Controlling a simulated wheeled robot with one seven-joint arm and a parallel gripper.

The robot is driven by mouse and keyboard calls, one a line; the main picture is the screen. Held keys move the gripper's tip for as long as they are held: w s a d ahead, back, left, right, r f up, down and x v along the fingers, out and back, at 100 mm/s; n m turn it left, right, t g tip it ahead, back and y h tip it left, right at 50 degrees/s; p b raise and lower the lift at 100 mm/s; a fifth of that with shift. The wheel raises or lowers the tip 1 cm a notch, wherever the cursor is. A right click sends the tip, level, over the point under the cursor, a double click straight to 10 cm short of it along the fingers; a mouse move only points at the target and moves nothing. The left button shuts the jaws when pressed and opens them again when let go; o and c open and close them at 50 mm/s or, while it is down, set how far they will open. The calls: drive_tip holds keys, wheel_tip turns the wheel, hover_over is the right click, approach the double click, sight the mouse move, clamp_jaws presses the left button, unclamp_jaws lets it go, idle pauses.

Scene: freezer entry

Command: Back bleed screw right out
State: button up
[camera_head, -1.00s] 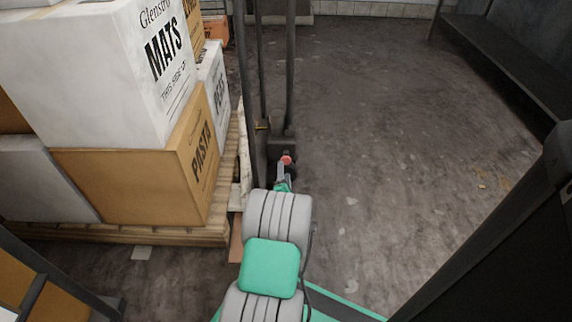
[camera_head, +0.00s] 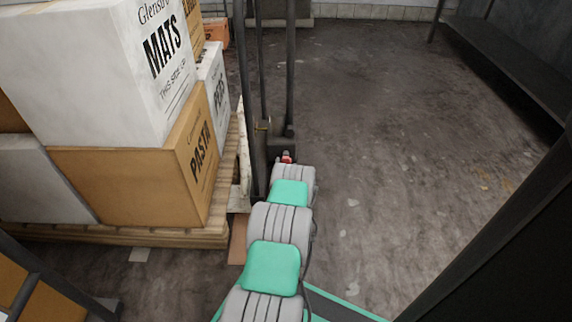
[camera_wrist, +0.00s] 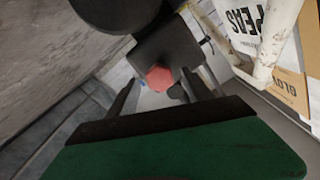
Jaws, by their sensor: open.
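The bleed screw (camera_wrist: 159,78) is a red, faceted head on a dark block (camera_wrist: 165,50) in the wrist view. It also shows as a small red spot (camera_head: 286,158) at the foot of the dark upright frame in the head view. My gripper (camera_wrist: 159,82) is open, with one dark finger on each side of the red head and a visible gap to each. I cannot tell how deep the head sits between the fingers. In the head view my arm hides the gripper.
Dark uprights (camera_head: 290,70) stand behind the screw. A pallet (camera_head: 190,235) stacked with boxes, one marked PASTA (camera_head: 130,185), is close on the left. The floor (camera_head: 400,130) to the right is open, up to a dark bench (camera_head: 500,60).

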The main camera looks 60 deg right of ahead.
sight(286, 162)
drive_tip(key=shift+b+x, duration=0.45)
drive_tip(key=shift+x, duration=1.05)
drive_tip(key=shift+c, duration=0.2)
clamp_jaws()
drive_tip(key=n, duration=0.5)
drive_tip(key=shift+o, duration=0.2)
unclamp_jaws()
